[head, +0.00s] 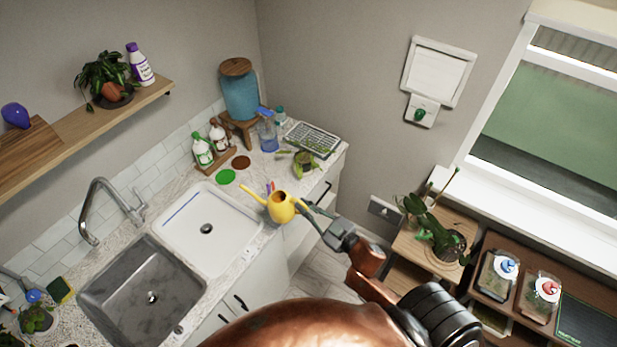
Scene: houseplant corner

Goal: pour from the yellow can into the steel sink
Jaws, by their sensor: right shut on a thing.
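The yellow can (281,208) is a small watering can with a long spout pointing left. My right gripper (312,208) is shut on it at its right side and holds it near the front edge of the counter, by the right end of the white sink. The can looks about upright; its contents cannot be made out. The steel sink (118,283) is the grey basin at the lower left, with a drain in its floor. The can is up and to the right of it, with the white sink between. My left gripper is not in view.
The white sink (240,222) adjoins the steel one. A tall faucet (100,187) rises behind them. Bottles (203,152), a blue dispenser (240,97) and a spray bottle (267,135) stand at the counter's far end. A plant (447,243) stands on a wooden stand at right.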

